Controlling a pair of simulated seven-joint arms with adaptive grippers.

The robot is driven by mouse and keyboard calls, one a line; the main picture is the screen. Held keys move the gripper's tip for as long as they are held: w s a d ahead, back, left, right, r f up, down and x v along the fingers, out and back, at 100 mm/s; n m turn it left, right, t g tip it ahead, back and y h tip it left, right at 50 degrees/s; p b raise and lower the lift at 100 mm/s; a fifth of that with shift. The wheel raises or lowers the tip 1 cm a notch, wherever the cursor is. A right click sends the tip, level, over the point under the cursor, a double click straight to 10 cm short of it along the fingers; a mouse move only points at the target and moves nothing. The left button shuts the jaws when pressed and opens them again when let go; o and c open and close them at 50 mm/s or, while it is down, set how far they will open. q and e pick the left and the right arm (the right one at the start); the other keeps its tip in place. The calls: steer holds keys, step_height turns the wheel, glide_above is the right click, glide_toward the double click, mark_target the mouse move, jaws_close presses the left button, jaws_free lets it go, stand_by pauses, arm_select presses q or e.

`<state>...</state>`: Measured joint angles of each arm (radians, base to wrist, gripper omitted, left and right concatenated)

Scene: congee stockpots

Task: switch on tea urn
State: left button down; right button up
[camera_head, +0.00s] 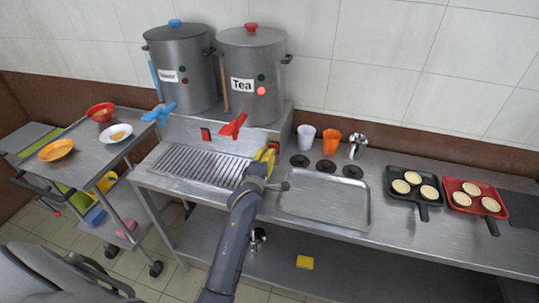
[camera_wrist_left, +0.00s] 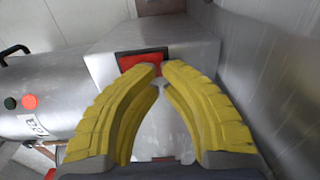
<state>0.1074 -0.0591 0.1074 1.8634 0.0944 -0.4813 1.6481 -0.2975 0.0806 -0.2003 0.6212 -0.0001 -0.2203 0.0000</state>
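The tea urn (camera_head: 252,60) is a steel pot with a red lid knob, a "Tea" label, a dark green light and a brightly lit red light. Its red tap (camera_head: 233,126) is below. In the left wrist view the urn (camera_wrist_left: 75,90) lies at the left, and a red rocker switch (camera_wrist_left: 143,57) sits on the steel stand (camera_wrist_left: 185,45). My left gripper (camera_head: 269,157) has yellow fingers and is at the stand's right part. Its fingertips (camera_wrist_left: 160,70) nearly meet, with nothing between them, just in front of the switch; contact is unclear. My right gripper is out of view.
A drip grate (camera_head: 200,166), an empty tray (camera_head: 325,200), cups (camera_head: 306,137) and two pans (camera_head: 414,187) are on the counter. A cart (camera_head: 84,138) holds bowls.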

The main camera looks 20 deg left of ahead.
arm_select(q)
steer(key=s, duration=0.4)
steer(key=s+d, duration=0.1)
steer(key=s, duration=0.4)
steer(key=s+f, duration=0.1)
steer(key=s, duration=0.3)
steer(key=shift+s+d, duration=0.25)
steer(key=shift+s, duration=0.1)
